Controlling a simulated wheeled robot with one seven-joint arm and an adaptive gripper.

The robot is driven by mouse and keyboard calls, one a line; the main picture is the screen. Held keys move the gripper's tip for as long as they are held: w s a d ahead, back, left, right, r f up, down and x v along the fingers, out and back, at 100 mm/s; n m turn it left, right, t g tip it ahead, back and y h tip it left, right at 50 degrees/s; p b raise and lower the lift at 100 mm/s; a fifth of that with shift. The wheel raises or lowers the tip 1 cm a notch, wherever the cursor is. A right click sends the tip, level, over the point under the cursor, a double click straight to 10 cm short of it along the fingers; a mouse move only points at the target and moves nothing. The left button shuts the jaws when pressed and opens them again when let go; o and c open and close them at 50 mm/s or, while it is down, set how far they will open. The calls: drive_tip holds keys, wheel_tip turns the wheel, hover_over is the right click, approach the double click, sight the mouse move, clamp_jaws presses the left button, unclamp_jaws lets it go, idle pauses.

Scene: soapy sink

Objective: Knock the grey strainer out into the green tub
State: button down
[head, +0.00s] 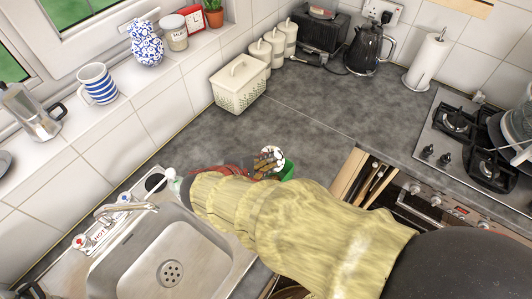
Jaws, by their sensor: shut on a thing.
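My arm in a yellow sleeve reaches across the worktop from the lower right. My gripper (266,162) shows only as a small dark patch beyond the sleeve, and the sleeve hides most of it. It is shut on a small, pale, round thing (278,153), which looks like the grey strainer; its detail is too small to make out. The green tub (289,170) stands on the worktop close by on the right, with only part of its side showing. Whether the strainer is over the tub or beside it I cannot tell.
The steel sink (188,255) with its tap (125,208) lies at the lower left. A red item (212,169) lies left of my gripper. The worktop between is clear; the hob (470,140) is right.

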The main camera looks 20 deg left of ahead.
drive_tip(key=shift+w+d+r+g+y+p, duration=0.15)
drive_tip(key=shift+g+p, duration=0.6)
drive_tip(key=shift+p, duration=1.3)
drive_tip(key=shift+w+a+r+g+y+p, duration=0.25)
drive_tip(key=shift+g+p, duration=0.45)
drive_tip(key=shift+p, duration=1.35)
drive_tip(key=shift+w+d+r+g+y+p, duration=0.2)
drive_tip(key=shift+g+p, duration=0.55)
drive_tip(key=shift+p, duration=1.3)
drive_tip(key=shift+s+d+r+g+p, duration=0.1)
drive_tip(key=shift+g+p, duration=0.3)
drive_tip(key=shift+p, duration=0.7)
drive_tip(key=g+p, duration=0.1)
drive_tip(key=p, duration=0.7)
drive_tip(key=g+y+p, duration=0.1)
drive_tip(key=g+p, duration=0.1)
drive_tip(key=p, duration=0.7)
drive_tip(key=shift+w+d+g, duration=0.1)
drive_tip(key=shift+w+g, duration=0.2)
drive_tip(key=shift+w, duration=0.05)
drive_tip(key=shift+w+f+g, duration=0.15)
drive_tip(key=shift+f+g, duration=0.05)
drive_tip(key=shift+g, duration=0.1)
drive_tip(key=shift+g+y, duration=0.3)
